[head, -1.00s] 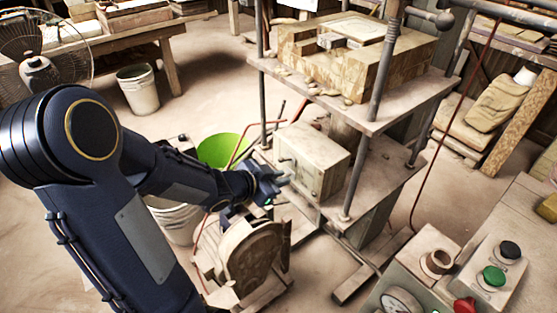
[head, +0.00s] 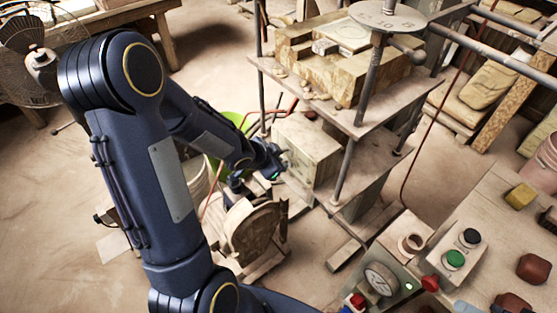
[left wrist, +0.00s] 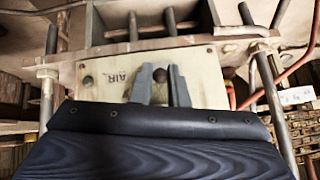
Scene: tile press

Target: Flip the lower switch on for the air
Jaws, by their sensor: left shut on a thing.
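The pale control box (head: 308,143) sits on the lower shelf of the press frame in the head view. In the left wrist view its face (left wrist: 215,85) carries the word AIR, seen upside down. A dark round switch knob (left wrist: 160,75) shows between my fingertips, beside that word. Another dark knob (left wrist: 88,80) is on the left of the face, clear of my fingers. My left gripper (head: 281,160) is at the front of the box, shut on the switch knob; it also shows in the left wrist view (left wrist: 161,72). My right gripper is not in view.
Press posts (head: 342,170) stand close around the box, with a red hose (head: 285,110) behind my gripper. A green bucket (head: 222,165) and a wooden round-topped piece (head: 255,228) are near my left arm. A console with a gauge (head: 381,279) is at lower right.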

